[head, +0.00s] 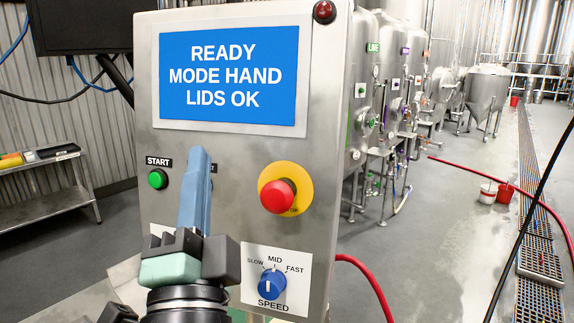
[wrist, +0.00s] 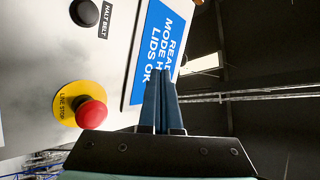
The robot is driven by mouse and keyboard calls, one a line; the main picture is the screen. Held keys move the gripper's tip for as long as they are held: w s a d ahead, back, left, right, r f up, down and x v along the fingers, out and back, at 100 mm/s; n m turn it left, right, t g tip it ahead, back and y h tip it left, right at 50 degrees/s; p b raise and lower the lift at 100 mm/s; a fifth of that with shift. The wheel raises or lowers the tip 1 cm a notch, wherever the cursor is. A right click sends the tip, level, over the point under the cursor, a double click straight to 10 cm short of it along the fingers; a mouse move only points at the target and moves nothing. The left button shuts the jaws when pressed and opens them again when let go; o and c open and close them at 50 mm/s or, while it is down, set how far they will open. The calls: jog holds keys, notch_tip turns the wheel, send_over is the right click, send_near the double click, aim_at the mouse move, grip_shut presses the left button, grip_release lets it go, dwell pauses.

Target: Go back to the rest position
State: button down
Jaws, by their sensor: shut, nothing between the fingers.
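My gripper (head: 197,155) is shut and empty, its blue fingers pointing up in front of the control panel (head: 230,150). In the head view it covers the middle of the panel, between the green START button (head: 157,179) and the red line stop button (head: 278,195), and hides most of a label there. In the wrist view my gripper (wrist: 162,75) is also shut, with its tips over the edge of the blue screen (wrist: 145,40). Whether the fingers touch the panel cannot be told. The screen reads READY, MODE HAND, LIDS OK.
The speed knob (head: 271,284) sits low on the panel, and the black HALT BELT button (wrist: 86,12) shows in the wrist view. A red lamp (head: 324,11) tops the panel. A metal bench (head: 45,200) stands left. Tanks, a red hose (head: 365,277) and a floor drain lie right.

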jog(key=s+d+r+n+t+h+b, duration=0.3)
jog(key=s+d+r+n, duration=0.6)
jog(key=n, duration=0.3)
jog(key=shift+d+r+h, duration=0.4)
jog(key=shift+d+r, duration=0.3)
jog(key=shift+r, duration=0.15)
